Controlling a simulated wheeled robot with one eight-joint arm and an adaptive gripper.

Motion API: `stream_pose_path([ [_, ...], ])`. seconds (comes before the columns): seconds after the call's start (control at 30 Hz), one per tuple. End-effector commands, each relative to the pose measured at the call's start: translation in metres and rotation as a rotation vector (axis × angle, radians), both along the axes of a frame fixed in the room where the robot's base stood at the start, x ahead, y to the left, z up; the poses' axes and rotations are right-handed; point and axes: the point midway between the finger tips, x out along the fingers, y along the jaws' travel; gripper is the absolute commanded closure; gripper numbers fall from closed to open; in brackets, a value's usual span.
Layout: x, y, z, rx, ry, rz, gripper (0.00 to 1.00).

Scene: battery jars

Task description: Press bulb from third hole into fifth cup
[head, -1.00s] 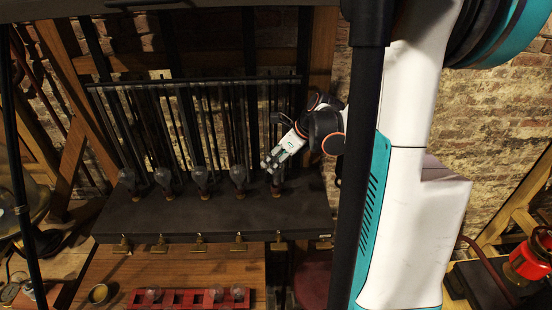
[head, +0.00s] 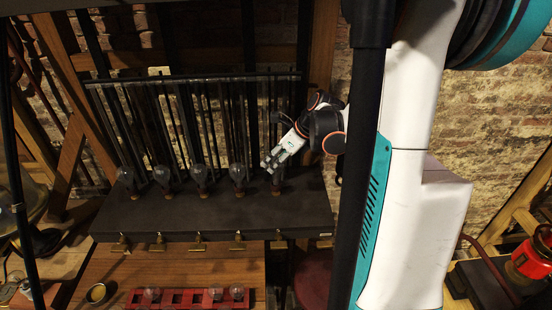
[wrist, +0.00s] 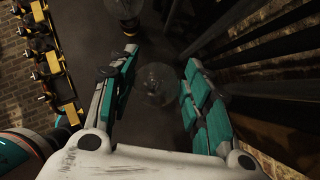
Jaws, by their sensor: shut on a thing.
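My gripper (head: 270,163) is at the right end of the dark shelf, over the fifth cup (head: 277,188). In the wrist view the clear glass bulb (wrist: 158,84) sits between the two teal-padded fingers, and my gripper (wrist: 161,72) is shut on it. The bulb is hard to make out in the head view, and its base and the cup's opening are hidden. The red rack (head: 185,303) with holes lies on the wooden table at the front, with a few bulbs in it.
Several bulbs stand upright in cups along the shelf (head: 215,217), the nearest one (head: 238,174) just left of my gripper. Brass fittings line the shelf's front edge. Dark vertical rods (head: 205,120) rise behind the cups. A small round dish (head: 97,293) sits left of the rack.

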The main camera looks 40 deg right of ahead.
Motion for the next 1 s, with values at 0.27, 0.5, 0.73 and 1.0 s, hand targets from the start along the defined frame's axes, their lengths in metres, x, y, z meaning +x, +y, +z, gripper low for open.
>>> stream_pose_path([
  [0.27,0.0,0.0,-0.001,0.0,0.0,0.0,0.72],
  [0.5,0.0,0.0,-0.002,0.0,0.0,0.0,0.72],
  [0.73,0.0,0.0,-0.007,0.0,0.0,0.0,0.72],
  [1.0,0.0,0.0,-0.012,0.0,0.0,0.0,0.72],
])
